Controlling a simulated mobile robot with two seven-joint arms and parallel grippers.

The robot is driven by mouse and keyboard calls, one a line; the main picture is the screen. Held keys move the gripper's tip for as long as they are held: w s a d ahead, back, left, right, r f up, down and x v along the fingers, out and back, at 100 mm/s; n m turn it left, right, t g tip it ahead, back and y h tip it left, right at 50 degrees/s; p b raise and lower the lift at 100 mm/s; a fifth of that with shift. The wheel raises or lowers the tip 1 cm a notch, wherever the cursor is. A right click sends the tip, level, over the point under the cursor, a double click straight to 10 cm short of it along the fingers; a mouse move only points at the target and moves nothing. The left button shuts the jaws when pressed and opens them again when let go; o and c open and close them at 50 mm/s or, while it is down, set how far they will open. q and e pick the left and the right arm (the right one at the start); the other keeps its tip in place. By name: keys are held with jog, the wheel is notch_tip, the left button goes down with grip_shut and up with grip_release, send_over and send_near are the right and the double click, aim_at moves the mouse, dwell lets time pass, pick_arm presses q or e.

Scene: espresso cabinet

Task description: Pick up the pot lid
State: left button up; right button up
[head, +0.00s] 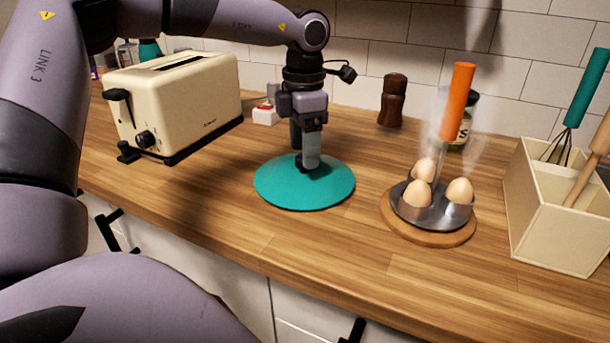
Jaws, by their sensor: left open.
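The pot lid (282,191) is a flat, round teal disc lying on the wooden counter, in the middle of the head view. My left gripper (306,167) points straight down over its centre, with the fingertips at or just above the lid. The gripper is open. A small dark part shows at the lid's centre by the fingertips; I cannot tell whether it is the lid's knob or finger pads. The fingers partly hide this spot, so contact is unclear. My right gripper is not in view.
A cream toaster (177,101) stands left of the lid. A brown grinder (392,100) stands behind, and a cream utensil box (552,220) at far right. Counter in front of the lid is clear.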

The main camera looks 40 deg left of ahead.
pick_arm(q)
notch_tip(320, 180, down, 3)
jog(key=shift+a, duration=0.1)
grip_shut()
jog(key=shift+w+r, duration=0.1)
jog(key=shift+r, duration=0.05)
